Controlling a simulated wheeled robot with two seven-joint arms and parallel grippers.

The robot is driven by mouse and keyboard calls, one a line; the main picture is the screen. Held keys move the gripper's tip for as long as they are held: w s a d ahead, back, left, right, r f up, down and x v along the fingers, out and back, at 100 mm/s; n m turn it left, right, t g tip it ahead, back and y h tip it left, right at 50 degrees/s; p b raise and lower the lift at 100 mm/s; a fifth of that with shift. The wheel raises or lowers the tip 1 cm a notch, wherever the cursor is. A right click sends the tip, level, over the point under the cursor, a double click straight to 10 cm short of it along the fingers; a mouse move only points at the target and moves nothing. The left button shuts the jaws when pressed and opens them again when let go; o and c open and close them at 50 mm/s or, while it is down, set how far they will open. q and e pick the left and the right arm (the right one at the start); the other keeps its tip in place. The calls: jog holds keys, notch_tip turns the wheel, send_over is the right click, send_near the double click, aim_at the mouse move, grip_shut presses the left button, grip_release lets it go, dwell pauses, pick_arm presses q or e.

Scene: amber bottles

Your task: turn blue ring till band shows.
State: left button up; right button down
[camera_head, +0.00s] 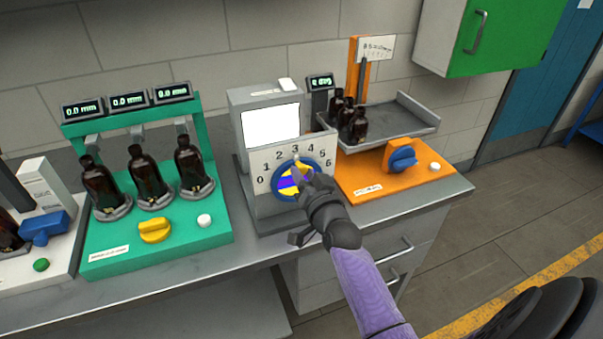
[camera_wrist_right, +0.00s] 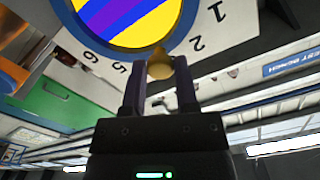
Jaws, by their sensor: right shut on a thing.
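The blue ring (camera_head: 276,190) is on the front of the grey dial box (camera_head: 237,120), around a yellow disc with a purple-blue band across it. The ring also shows in the right wrist view (camera_wrist_right: 193,20), with the disc (camera_wrist_right: 130,15) inside it. Figures run along an arc on the white plate around the ring. My right gripper (camera_head: 318,184) is at the ring's right side in the head view and covers part of it. In the right wrist view its fingers (camera_wrist_right: 160,75) are shut on a brass-coloured knob (camera_wrist_right: 160,64) at the ring's edge. My left gripper is not in view.
A green stand (camera_head: 190,255) with brown bottles is to the left. An orange stand (camera_head: 400,180) with a blue knob, a tray (camera_head: 405,118) and bottles is to the right. The grey bench (camera_head: 262,245) has little bare room. A green cabinet (camera_head: 510,40) hangs at the back right.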

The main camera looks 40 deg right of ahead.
jog(key=shift+c, duration=2)
grip_release()
jog(key=shift+s, duration=0.1)
jog(key=p+v, duration=0.1)
jog(key=v, duration=0.9)
jog(key=s+a+f+n+g+y+b, duration=0.1)
jog(key=s+a+f+n+g, duration=0.15)
jog(key=f, duration=0.65)
jog(key=s+a+f+n+g+y+b, duration=0.1)
jog(key=s+a+f+g+y+b, duration=0.15)
jog(key=f, duration=0.75)
jog(key=s+a+f+n+g, duration=0.1)
jog(key=s+a+f+g, duration=0.15)
jog(key=f, duration=0.65)
jog(key=s+f+n+g+b, duration=0.1)
jog(key=s+f+n+g, duration=0.1)
jog(key=s+f, duration=0.3)
jog(key=s+a+f+n+g+b, duration=0.1)
jog(key=s+f+g, duration=0.3)
jog(key=s, duration=0.8)
jog(key=s+a+f+n+g+b, duration=0.1)
jog(key=s+f+n+g, duration=0.2)
jog(key=s+f, duration=0.5)
jog(key=shift+s+y+b, duration=0.25)
jog(key=shift+y+b, duration=0.05)
jog(key=shift+y, duration=0.05)
